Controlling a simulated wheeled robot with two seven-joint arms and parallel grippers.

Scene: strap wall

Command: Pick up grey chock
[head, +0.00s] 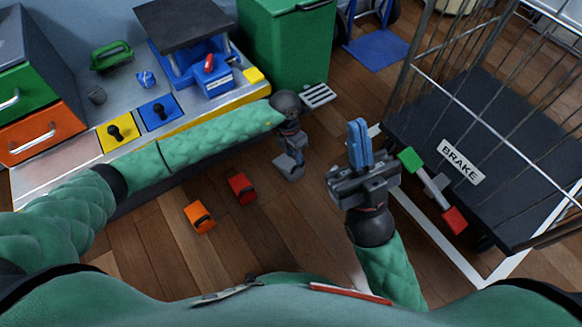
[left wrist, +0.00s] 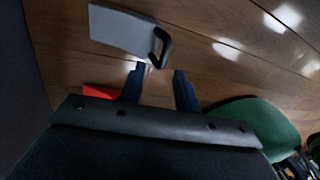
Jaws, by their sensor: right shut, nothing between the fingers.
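The grey chock (head: 287,169) lies on the wooden floor below my left gripper (head: 291,149) in the head view, partly covered by it. In the left wrist view the grey chock (left wrist: 122,30) shows as a flat grey block with a black handle loop at its right end. My left gripper (left wrist: 160,78) is open, its blue fingers apart with nothing seen between them. The handle is just beyond the fingertips, nearer the left finger; I cannot tell whether they touch. My right gripper (head: 359,142) is shut and empty, held up beside the cart.
A red chock (head: 242,188) and an orange chock (head: 201,217) lie on the floor to the left. A workbench (head: 62,178) runs along the left. A green bin (head: 286,50) stands behind. The wire cart (head: 480,110) with its brake pedal bar (head: 433,186) is at right.

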